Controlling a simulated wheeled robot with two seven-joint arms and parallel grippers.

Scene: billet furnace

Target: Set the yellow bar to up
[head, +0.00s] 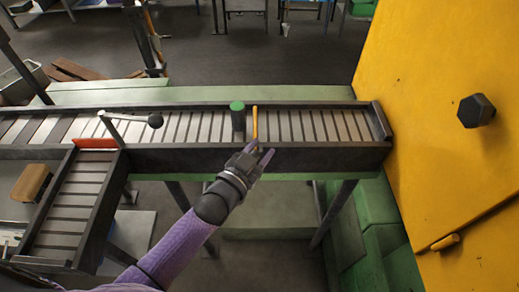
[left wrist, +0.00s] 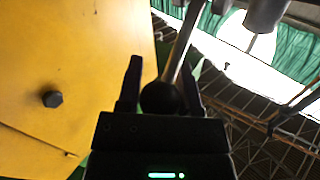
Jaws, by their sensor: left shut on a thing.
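The yellow bar (head: 255,122) shows over the roller conveyor, just right of a green round post (head: 238,118). In the head view it runs from the far rail toward the near rail, and its near end is hidden at my left gripper (head: 259,152). In the left wrist view, a dark round knob (left wrist: 160,98) sits between the fingers of my left gripper (left wrist: 160,78), with a thin rod running up from it. The gripper is shut on this knob end of the bar. My right gripper is out of view.
The roller conveyor (head: 310,148) crosses the view, with a side branch at left. Another lever with a black ball (head: 155,121) and an orange-red flap (head: 95,143) stand at that junction. A large yellow panel (head: 440,110) with a dark hexagonal knob (head: 476,110) blocks the right.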

